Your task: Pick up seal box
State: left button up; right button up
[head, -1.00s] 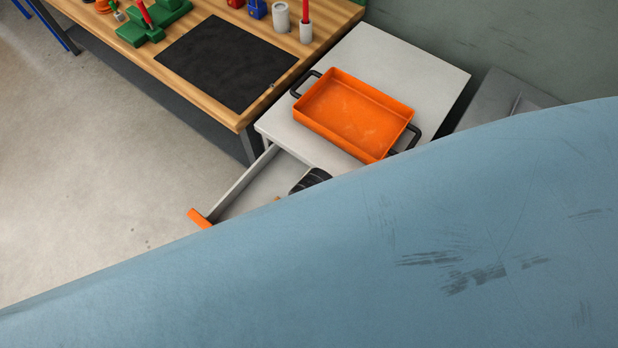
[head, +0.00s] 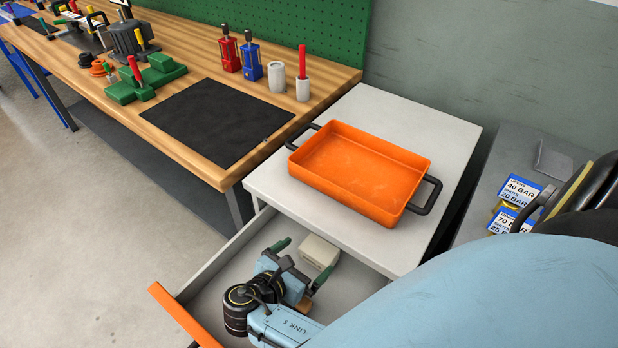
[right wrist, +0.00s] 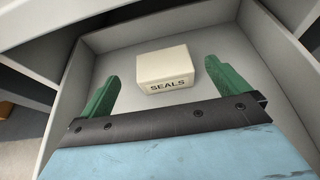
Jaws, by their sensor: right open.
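The seal box (head: 319,252) is a small cream box lying in the open drawer (head: 218,262), near the drawer's back. In the right wrist view the box (right wrist: 166,68) shows the word SEALS on its front side. My right gripper (head: 301,260) is inside the drawer area, open and empty, its green fingers pointing toward the box. In the right wrist view the fingertips (right wrist: 161,70) lie to the left and right of the box, with gaps on both sides; the box appears beyond them, and I see no contact. My left gripper is not in view.
An orange tray (head: 360,172) with black handles stands on the cabinet top (head: 440,150) above the drawer. The drawer has an orange front edge (head: 180,315). A wooden bench (head: 200,165) with tools stands left.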

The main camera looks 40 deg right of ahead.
aim_at(324, 242)
jog(key=shift+w+d+f, duration=0.15)
jog(key=shift+w+d, duration=0.05)
jog(key=shift+d, duration=0.05)
jog(key=shift+x, duration=1.1)
jog(key=x, duration=0.2)
jog(key=b+x, duration=0.1)
jog(key=x, duration=0.1)
jog(key=shift+s+d+f+b, duration=0.1)
jog(key=shift+s+d+b, duration=0.1)
jog(key=shift+d+b, duration=0.15)
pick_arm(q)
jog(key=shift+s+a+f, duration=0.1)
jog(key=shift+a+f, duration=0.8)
pick_arm(e)
jog(key=c, duration=1)
